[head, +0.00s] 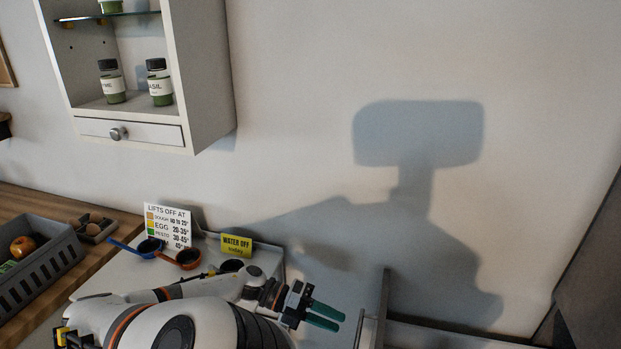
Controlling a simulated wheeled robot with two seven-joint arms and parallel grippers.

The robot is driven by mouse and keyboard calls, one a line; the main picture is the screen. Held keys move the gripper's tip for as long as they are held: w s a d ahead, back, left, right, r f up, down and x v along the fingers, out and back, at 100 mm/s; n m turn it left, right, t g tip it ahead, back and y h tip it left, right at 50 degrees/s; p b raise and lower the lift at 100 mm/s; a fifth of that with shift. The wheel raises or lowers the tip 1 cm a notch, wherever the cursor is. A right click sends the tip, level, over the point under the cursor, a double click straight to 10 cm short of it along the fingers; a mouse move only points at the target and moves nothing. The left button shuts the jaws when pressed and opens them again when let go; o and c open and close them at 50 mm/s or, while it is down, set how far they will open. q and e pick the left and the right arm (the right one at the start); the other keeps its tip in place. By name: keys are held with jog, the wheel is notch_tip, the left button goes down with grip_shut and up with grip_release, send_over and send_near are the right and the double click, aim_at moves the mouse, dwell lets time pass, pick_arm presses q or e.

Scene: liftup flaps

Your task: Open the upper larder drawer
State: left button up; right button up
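My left gripper (341,322) reaches in from the lower left. Its two teal fingers are parted, with nothing visible between them. Just right of the fingertips, and apart from them in the picture, is a pale upright bar handle (359,328). It is on a narrow grey upright panel (384,300) seen almost edge-on. A pale edge runs right from this panel along the bottom of the picture. This looks like the larder drawer front, but most of it is cut off below, so I cannot tell how far it stands open. My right gripper is not in view.
A wall cabinet (205,75) with jars and a small knobbed drawer (130,131) hangs at upper left. A sign (168,226), measuring cups and a yellow "water off" card (237,245) stand behind my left arm. A grey crate (40,265) is at left. A dark tall panel (595,270) is at right.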

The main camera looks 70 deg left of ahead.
pick_arm(q)
jog(key=shift+p+v, duration=0.5)
jog(key=shift+v, duration=1.6)
jog(key=shift+s+f, duration=0.1)
jog(key=shift+f, duration=0.1)
jog(key=shift+d+p, duration=0.1)
jog(key=shift+p, duration=0.2)
jog(key=shift+d+f, duration=0.1)
